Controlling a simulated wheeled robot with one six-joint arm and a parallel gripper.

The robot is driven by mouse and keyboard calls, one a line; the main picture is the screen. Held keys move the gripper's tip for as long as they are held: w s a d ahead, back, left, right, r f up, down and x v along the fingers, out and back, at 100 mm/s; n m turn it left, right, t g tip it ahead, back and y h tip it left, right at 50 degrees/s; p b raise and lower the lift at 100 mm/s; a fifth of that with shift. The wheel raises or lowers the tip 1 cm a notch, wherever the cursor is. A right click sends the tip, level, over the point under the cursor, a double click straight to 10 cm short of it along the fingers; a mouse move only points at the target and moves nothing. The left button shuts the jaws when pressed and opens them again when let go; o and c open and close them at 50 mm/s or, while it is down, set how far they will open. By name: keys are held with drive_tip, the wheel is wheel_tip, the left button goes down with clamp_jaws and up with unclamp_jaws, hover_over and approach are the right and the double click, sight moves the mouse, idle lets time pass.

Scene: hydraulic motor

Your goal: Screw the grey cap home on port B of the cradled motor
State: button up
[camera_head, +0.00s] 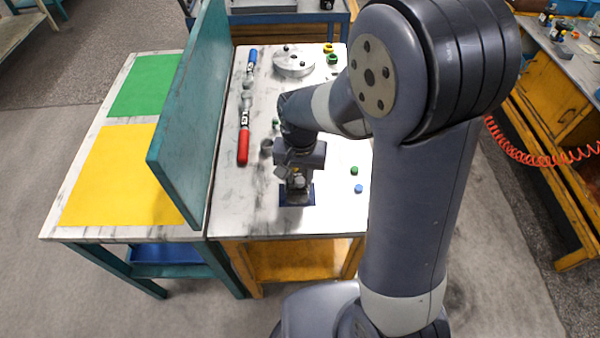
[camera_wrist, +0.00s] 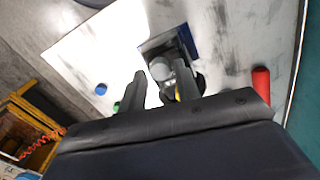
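The motor, grey and dark, sits in its cradle on a dark blue base (camera_head: 286,196) near the table's front; the base also shows in the wrist view (camera_wrist: 193,38). My gripper (camera_head: 297,172) is over the motor, pointing down. In the wrist view its two fingers (camera_wrist: 160,72) stand apart, with a grey round part (camera_wrist: 160,69) beyond and between their tips. I cannot tell whether this part is the grey cap or the motor's body, nor whether the fingers touch it. A bit of yellow shows beside the right finger. Port B is not identifiable.
A teal panel (camera_head: 188,110) stands left of the work area. A red-handled tool (camera_head: 243,147), a blue-handled tool (camera_head: 252,64) and a round metal plate (camera_head: 294,62) lie on the table. A green cap (camera_head: 354,170) and a blue cap (camera_head: 359,188) lie to the right.

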drive_tip(key=n, duration=1)
idle(0.6)
clamp_jaws()
idle(0.4)
drive_tip(key=shift+m, duration=1.4)
